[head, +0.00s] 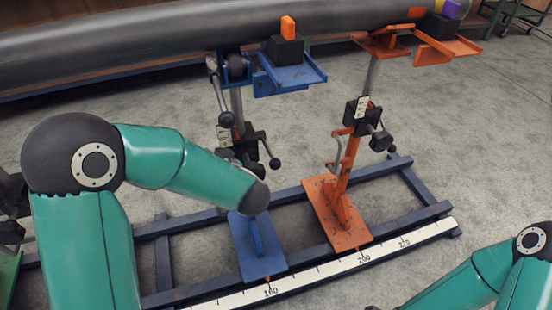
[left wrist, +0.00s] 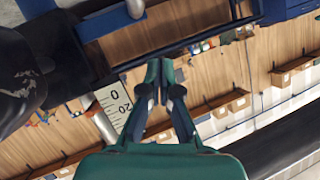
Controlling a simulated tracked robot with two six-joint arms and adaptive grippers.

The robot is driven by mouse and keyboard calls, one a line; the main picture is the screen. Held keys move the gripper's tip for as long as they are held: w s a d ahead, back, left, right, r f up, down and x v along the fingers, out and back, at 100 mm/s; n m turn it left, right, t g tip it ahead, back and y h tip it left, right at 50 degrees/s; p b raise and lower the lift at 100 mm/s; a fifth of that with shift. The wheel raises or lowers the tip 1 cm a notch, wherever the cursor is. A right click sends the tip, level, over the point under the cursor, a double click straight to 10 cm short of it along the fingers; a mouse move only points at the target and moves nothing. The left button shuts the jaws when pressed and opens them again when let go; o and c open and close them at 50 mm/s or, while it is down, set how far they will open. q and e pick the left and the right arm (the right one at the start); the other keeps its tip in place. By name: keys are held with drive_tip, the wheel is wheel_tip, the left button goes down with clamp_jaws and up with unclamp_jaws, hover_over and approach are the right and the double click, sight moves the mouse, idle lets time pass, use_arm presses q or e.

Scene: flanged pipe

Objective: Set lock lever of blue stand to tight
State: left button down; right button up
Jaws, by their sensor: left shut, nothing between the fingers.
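The blue stand (head: 260,240) stands on the blue floor frame under the pipe. A small white scale plate (head: 223,135) sits beside the clamp. My left arm reaches in front of the stand and hides part of its column; its gripper is hidden in the head view. In the left wrist view my left gripper (left wrist: 162,68) is shut and empty.
A long grey pipe (head: 150,32) lies across the back. An orange stand (head: 337,215) stands to the right of the blue one. A ruler strip (head: 315,278) runs along the frame's front. My right arm shows at the lower right; its gripper is outside the picture.

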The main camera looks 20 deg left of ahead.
sight(280, 163)
use_arm(q)
drive_tip(key=s+d+r+m+t+h, duration=0.1)
drive_tip(key=d+r+m+t+h, duration=0.15)
drive_tip(key=d, duration=0.85)
drive_tip(key=s+d+r+m+t+h, duration=0.1)
drive_tip(key=d+r+m+t+h, duration=0.15)
drive_tip(key=d, duration=0.85)
drive_tip(key=shift+y, duration=0.3)
drive_tip(key=w+a+f+b, duration=0.1)
drive_tip(key=w, duration=0.1)
drive_tip(key=w+a+f+b, duration=0.3)
drive_tip(key=w, duration=0.1)
drive_tip(key=shift+a+f+b, duration=0.25)
drive_tip(key=shift+f+b, duration=0.1)
drive_tip(key=shift+b, duration=0.05)
drive_tip(key=shift+s, duration=0.1)
